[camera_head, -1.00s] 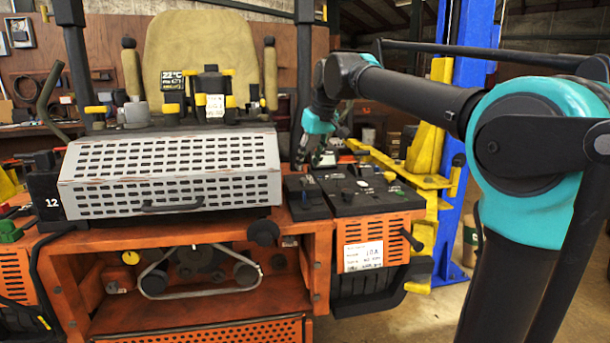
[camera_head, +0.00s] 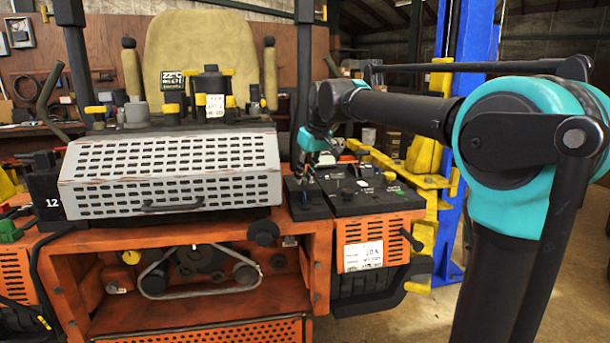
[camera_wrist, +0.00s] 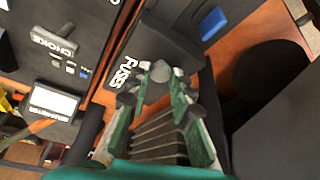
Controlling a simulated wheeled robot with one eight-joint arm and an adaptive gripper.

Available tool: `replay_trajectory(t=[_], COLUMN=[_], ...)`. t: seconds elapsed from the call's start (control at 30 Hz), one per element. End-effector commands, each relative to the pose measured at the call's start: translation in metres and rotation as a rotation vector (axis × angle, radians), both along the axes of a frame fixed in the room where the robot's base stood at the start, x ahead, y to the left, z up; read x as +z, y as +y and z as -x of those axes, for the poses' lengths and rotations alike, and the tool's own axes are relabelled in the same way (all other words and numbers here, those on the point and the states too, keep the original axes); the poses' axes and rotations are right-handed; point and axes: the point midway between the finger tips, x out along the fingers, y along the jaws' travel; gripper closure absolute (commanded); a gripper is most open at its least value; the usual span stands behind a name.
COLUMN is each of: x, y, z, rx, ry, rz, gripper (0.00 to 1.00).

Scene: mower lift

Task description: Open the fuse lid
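The fuse lid (camera_wrist: 150,48) is a dark cover marked "FUSES" in the wrist view, with a small grey knob (camera_wrist: 160,72) on it. It looks closed. In the head view it seems to be the small black box (camera_head: 308,208) at the left of the mower's control panel. My gripper (camera_wrist: 161,76) has its two green fingers apart, with the tips on either side of the knob. I cannot tell whether they touch it. In the head view my gripper (camera_head: 304,178) is just above the box, pointing down, its tips partly unclear.
The black control panel (camera_head: 365,197) with switches lies right beside the box; a "CHOKE" control (camera_wrist: 52,42) shows in the wrist view. A perforated grey cover (camera_head: 170,175) stands to the left. A blue post (camera_head: 478,120) with yellow arms stands behind right.

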Motion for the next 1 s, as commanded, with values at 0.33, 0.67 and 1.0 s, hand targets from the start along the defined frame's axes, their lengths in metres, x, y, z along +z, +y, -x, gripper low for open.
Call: replay_trajectory(t=[0.33, 0.67, 1.0], x=[0.000, 0.006, 0.028], y=[0.000, 0.001, 0.006], z=[0.000, -0.004, -0.022], rx=[0.000, 0.000, -0.001], ry=[0.000, 0.045, 0.227], rz=[0.000, 0.013, 0.065], gripper=[1.00, 1.00, 1.00])
